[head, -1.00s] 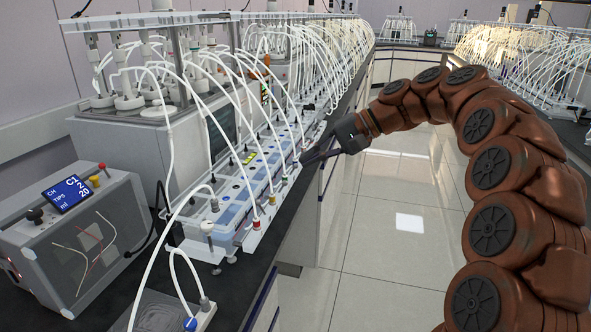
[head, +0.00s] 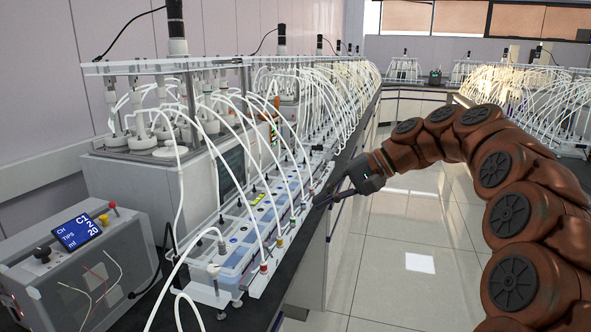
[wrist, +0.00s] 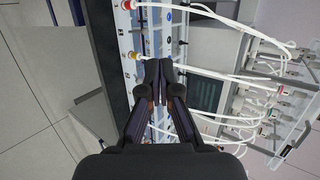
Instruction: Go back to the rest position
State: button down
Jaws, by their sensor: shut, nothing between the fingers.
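My gripper (head: 328,198) reaches in from the right in the head view, at the aisle-side edge of the left bench. In the wrist view my gripper (wrist: 157,66) has its dark fingers together with nothing between them. Behind the fingertips lies the long white and blue tube rack (head: 240,232), with several white tubes and coloured caps. I cannot tell how far apart the fingertips and the rack are. The rack also shows in the wrist view (wrist: 141,42).
A grey box with a blue screen (head: 76,232) stands at the front left. Reactor units (head: 150,172) with looping white tubes line the dark bench (head: 268,300). The tiled aisle floor (head: 395,265) is clear. Another tubed bench (head: 535,92) runs along the far right.

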jog(key=s+a+f+n+g+h+p, duration=0.1)
jog(key=s+h+p, duration=0.2)
jog(key=s, duration=0.6)
jog(key=s+f+n+g+h+p, duration=0.1)
jog(key=s+f+h+p, duration=0.15)
jog(key=s, duration=0.75)
jog(key=s+d+f+h+p, duration=0.2)
jog(key=s+d, duration=0.4)
jog(key=s, duration=0.4)
jog(key=s+d+f+h+p, duration=0.3)
jog(key=s+d+f, duration=0.1)
jog(key=s, duration=0.6)
jog(key=shift+s+d+f+n+g+p, duration=0.2)
jog(key=shift+d+f+n+g+p, duration=0.15)
jog(key=shift+d, duration=0.5)
jog(key=shift+a+r+h, duration=0.1)
jog(key=shift+a+h, duration=0.05)
jog(key=shift+h, duration=0.1)
